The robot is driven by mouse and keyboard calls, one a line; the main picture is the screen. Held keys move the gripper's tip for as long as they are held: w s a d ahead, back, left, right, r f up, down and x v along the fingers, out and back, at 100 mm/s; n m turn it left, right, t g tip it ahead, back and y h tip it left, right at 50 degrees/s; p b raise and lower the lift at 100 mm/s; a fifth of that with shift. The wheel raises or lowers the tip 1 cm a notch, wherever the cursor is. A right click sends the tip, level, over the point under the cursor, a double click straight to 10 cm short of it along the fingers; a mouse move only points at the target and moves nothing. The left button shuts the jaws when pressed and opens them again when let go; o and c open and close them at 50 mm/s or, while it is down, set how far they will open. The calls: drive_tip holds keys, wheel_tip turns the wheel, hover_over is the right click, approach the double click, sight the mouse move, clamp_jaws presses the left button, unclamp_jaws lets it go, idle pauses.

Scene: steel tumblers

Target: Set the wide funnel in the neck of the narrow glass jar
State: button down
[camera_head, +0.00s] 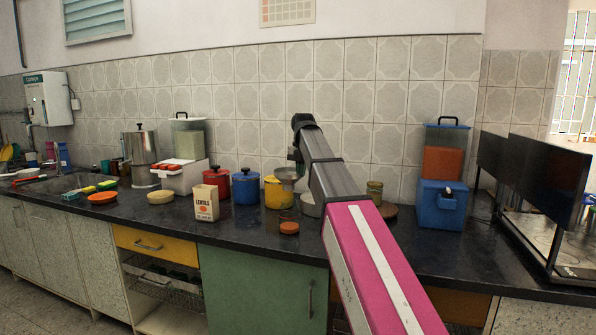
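A grey metal funnel-like piece (287,173) shows just left of the end of my arm, in front of the yellow pot's upper edge. It looks raised above the counter, close to my gripper (294,160). My gripper is small, dark and partly behind my arm, so its fingers and any hold on the funnel cannot be made out. A faint, see-through shape that may be the narrow glass jar (288,214) stands on the counter below, in front of the yellow pot. Its neck is not clear. The funnel appears above it and apart from it.
The yellow pot (272,194), blue pot (245,188), red pot (216,181) and lentils box (206,204) stand to the left. An orange round piece (289,228) lies in front. A blue cooler (440,207) and dark screens (548,180) are right. The front counter strip is mostly clear.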

idle(0.3)
drive_tip(key=shift+f, duration=1.65)
drive_tip(key=shift+f, duration=1.8)
idle(0.4)
drive_tip(key=c, duration=1.3)
unclamp_jaws()
drive_tip(key=shift+r, duration=0.1)
